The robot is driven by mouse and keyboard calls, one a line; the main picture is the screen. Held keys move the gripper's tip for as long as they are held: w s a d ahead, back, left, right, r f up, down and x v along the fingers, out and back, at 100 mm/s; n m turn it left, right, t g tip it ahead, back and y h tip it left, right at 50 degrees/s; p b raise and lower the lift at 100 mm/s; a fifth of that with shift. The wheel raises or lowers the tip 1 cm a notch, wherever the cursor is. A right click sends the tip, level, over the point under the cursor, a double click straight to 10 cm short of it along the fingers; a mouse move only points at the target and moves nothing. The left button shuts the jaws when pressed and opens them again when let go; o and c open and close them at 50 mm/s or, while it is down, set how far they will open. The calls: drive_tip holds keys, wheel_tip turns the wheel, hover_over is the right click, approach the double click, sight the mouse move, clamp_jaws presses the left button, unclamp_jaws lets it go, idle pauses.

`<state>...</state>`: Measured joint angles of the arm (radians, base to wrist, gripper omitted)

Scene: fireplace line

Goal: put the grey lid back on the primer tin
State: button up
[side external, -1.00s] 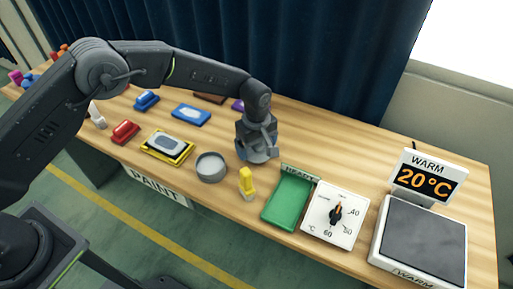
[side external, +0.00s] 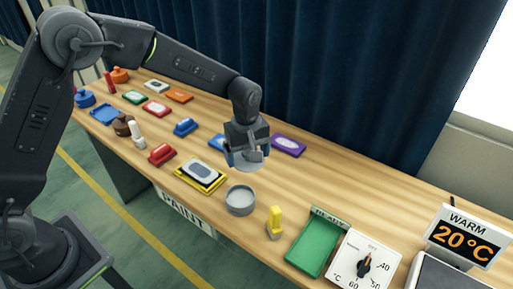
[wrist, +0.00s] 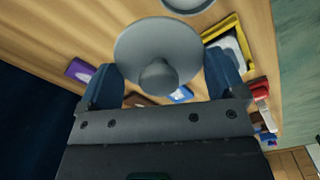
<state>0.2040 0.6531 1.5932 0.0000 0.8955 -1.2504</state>
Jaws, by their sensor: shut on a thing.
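My gripper (side external: 247,148) is above the table, behind the tin in the side view. Its blue-grey fingers stand either side of the knob of the grey lid (wrist: 140,45), a round disc, in the wrist view. The lid also shows as a grey edge under the gripper in the side view (side external: 249,165). The primer tin (side external: 240,201) is a round grey open tin near the front edge of the table, upright and apart from the lid. Part of it shows at the top of the wrist view (wrist: 187,4).
A yellow tray (side external: 180,172) with a grey-topped block stands left of the tin. A yellow item (side external: 274,222) and a green tray (side external: 314,246) stand to its right, then a dial (side external: 366,262) and a WARM display (side external: 464,240). A purple block (side external: 289,146) lies behind.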

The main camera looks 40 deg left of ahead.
approach(240, 197)
drive_tip(key=shift+s+f, duration=0.1)
drive_tip(key=shift+f, duration=2.35)
drive_tip(key=shift+f, duration=0.7)
drive_tip(key=o, duration=0.6)
drive_tip(key=shift+o, duration=0.2)
drive_tip(key=shift+r, duration=0.55)
wheel_tip(240, 197, up, 7)
drive_tip(key=shift+r, duration=0.1)
